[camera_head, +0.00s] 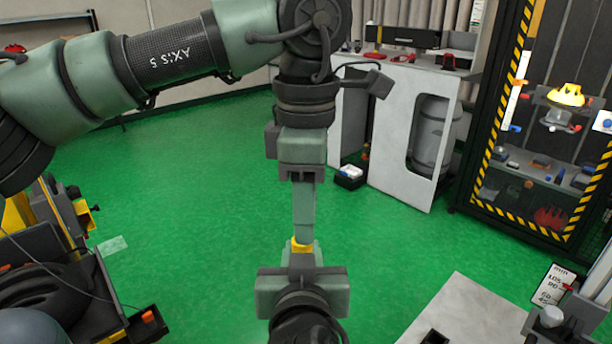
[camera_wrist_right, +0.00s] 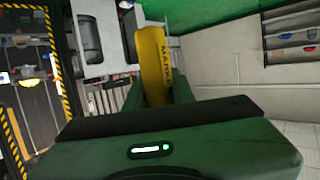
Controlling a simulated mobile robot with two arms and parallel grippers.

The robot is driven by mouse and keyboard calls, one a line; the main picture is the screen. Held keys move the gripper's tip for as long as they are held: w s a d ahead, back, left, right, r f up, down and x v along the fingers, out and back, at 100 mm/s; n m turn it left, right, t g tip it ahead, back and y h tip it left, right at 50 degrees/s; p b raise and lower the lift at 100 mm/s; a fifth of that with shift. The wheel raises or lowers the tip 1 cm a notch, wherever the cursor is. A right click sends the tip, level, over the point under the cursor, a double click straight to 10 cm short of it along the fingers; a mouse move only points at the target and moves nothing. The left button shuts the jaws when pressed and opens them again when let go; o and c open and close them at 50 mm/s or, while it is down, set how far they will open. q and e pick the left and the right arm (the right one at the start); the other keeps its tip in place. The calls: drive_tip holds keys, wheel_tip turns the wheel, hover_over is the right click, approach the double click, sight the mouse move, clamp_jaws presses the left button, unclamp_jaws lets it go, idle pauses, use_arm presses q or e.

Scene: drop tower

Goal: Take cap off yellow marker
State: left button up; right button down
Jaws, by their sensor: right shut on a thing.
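The yellow marker (camera_head: 301,246) shows as a small yellow piece in the head view, between my two grippers. In the right wrist view the marker (camera_wrist_right: 154,62) is large and upright, with dark lettering along its side. My right gripper (camera_head: 302,256) is shut on the marker from below; its green fingers flank it in the wrist view. My left gripper (camera_head: 304,236) points straight down from above, its fingertips at the marker's upper end. Its fingers line up as one narrow strip, so I cannot tell whether they are shut or touching. The cap is not distinguishable.
A white cabinet (camera_head: 388,139) with a grey cylinder stands behind. A black rack with yellow-striped edges (camera_head: 484,150) is at right. A pale table (camera_head: 458,312) is at lower right, and dark equipment (camera_head: 62,285) at lower left. Green floor lies open between.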

use_arm(q)
drive_tip(key=shift+f, duration=1.8)
clamp_jaws()
drive_tip(key=shift+w+r, duration=0.1)
drive_tip(key=shift+r, duration=0.05)
drive_tip(key=shift+r, duration=1.1)
drive_tip(key=shift+w+r, duration=0.1)
drive_tip(key=shift+r, duration=0.05)
